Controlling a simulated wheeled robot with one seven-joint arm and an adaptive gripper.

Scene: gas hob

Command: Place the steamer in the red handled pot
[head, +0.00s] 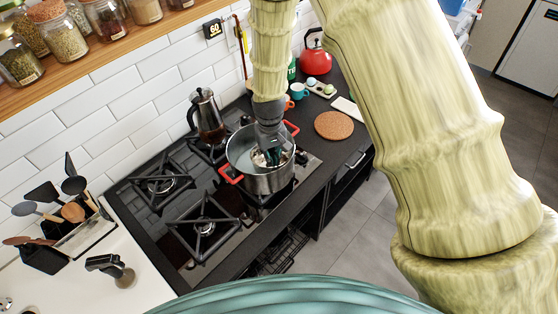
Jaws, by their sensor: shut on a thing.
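The red handled pot (268,182) is a shiny metal pot standing on a burner at the right of the hob. One red handle points to the front left and the other to the back right. My gripper (272,155) reaches down from above into the pot's mouth and is shut on a small pale metallic thing, which looks like the steamer. Its shape is mostly hidden by the gripper and the pot's wall. I cannot tell whether it rests on the pot's bottom.
A cork mat (334,125), cups and a red kettle (314,62) are on the counter to the right. A utensil holder (85,234) stands at the left.

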